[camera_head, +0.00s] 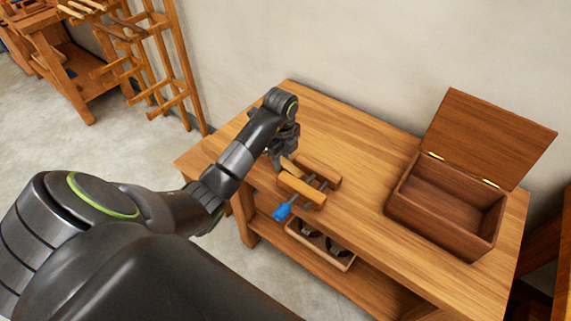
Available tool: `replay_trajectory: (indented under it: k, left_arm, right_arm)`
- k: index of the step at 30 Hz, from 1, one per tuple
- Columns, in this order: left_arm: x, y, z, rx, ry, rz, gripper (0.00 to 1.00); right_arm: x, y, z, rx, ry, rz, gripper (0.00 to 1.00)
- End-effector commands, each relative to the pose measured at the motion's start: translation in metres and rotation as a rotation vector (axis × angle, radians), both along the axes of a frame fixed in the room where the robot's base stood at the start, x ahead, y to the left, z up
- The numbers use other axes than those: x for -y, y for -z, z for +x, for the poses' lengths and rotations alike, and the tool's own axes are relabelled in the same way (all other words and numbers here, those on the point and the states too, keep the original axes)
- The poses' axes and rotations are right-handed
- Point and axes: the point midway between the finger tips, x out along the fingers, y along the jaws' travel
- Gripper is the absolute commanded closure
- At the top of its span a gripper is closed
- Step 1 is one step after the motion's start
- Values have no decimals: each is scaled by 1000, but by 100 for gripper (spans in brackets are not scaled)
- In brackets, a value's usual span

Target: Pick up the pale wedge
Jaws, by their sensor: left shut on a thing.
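My left arm reaches in from the left to the tabletop. My left gripper (284,158) points down near the table's left front part. It is shut on the pale wedge (289,167), a small light-wood piece whose lower end shows under the jaws. The fingers and wrist hide the rest of it. I cannot tell whether the wedge touches the table or the clamp beside it. My right gripper is not in view.
A wooden clamp (302,189) with a blue handle (282,212) lies right beside the wedge, at the table's (375,160) front edge. An open-lidded wooden box (431,221) stands at the right. A small tray (345,264) sits on the lower shelf. The middle of the tabletop is clear.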

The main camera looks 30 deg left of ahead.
Motion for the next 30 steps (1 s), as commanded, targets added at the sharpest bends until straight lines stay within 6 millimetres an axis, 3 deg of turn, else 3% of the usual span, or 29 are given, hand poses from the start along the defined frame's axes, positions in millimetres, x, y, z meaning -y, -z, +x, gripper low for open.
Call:
replay_trajectory:
  k: [8,13,25,26,30]
  left_arm:
    - [-7,-5,0,1,-1,3,95]
    - [-9,-29,1,5,2,2,95]
    - [-8,-78,0,0,0,0,95]
    - [-18,-69,-1,-2,-4,5,95]
    - [-52,-67,-1,-2,-5,6,95]
  right_arm:
    - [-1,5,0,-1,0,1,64]
    - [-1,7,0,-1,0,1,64]
    - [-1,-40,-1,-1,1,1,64]
    - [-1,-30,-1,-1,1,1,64]
    - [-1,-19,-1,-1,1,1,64]
